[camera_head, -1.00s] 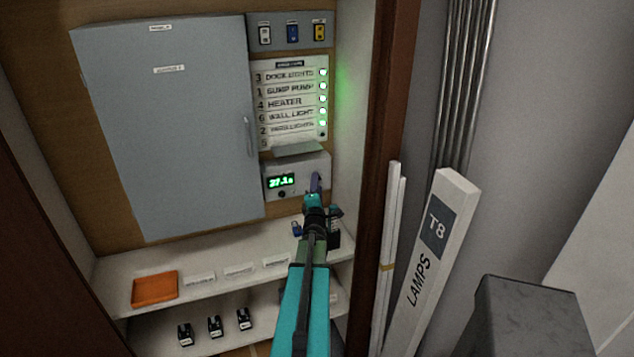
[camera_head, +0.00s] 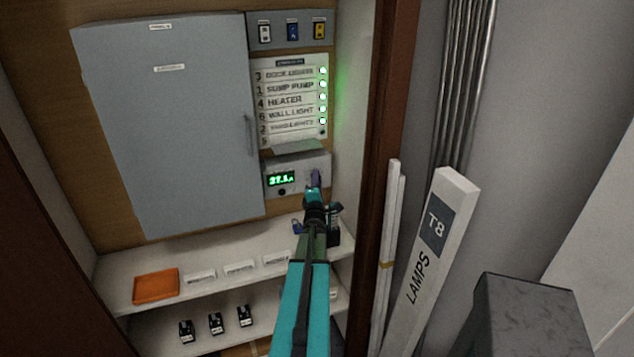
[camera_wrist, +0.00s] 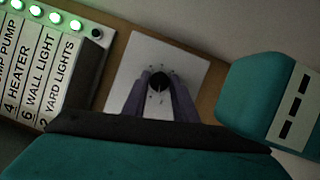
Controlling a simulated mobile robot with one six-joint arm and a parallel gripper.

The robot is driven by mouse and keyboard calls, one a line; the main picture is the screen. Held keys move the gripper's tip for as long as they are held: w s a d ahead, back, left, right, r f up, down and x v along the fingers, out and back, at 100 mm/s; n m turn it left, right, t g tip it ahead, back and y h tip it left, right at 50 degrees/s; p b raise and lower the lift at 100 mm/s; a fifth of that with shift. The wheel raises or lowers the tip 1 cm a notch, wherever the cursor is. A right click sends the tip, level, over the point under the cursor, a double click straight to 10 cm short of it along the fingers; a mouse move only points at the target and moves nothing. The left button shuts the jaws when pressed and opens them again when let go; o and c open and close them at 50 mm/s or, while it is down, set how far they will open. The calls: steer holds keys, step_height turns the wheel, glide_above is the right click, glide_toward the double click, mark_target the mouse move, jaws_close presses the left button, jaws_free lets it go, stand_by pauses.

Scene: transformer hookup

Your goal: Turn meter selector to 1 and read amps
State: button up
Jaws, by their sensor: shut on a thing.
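The meter (camera_head: 272,190) is a pale box on the back panel, with a green display (camera_head: 281,179) that looks like 27 point something; the last digit is blurred. My gripper (camera_head: 315,180) is at the right side of the meter. In the wrist view, my gripper's two fingers (camera_wrist: 159,92) are closed around the round black selector knob (camera_wrist: 158,82), with small marks around it on the pale plate. The knob's pointer and the position it indicates cannot be made out. In the head view the knob is hidden behind my gripper.
A label board (camera_head: 290,100) with several green lights is above the meter. A grey cabinet door (camera_head: 175,125) is to the left. Below is a shelf with an orange tray (camera_head: 156,286). A lamp box (camera_head: 432,250) and white tubes (camera_head: 388,255) stand at the right.

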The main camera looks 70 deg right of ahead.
steer(key=shift+f+m+b, duration=0.1)
steer(key=shift+m+b, duration=0.2)
steer(key=shift+b, duration=0.3)
steer(key=shift+r+m+y+b, duration=0.2)
steer(key=shift+m+y+b, duration=0.6)
steer(key=shift+m+b, duration=1.05)
steer(key=shift+g, duration=0.4)
steer(key=o, duration=1)
steer(key=shift+o, duration=0.2)
steer(key=shift+a, duration=0.1)
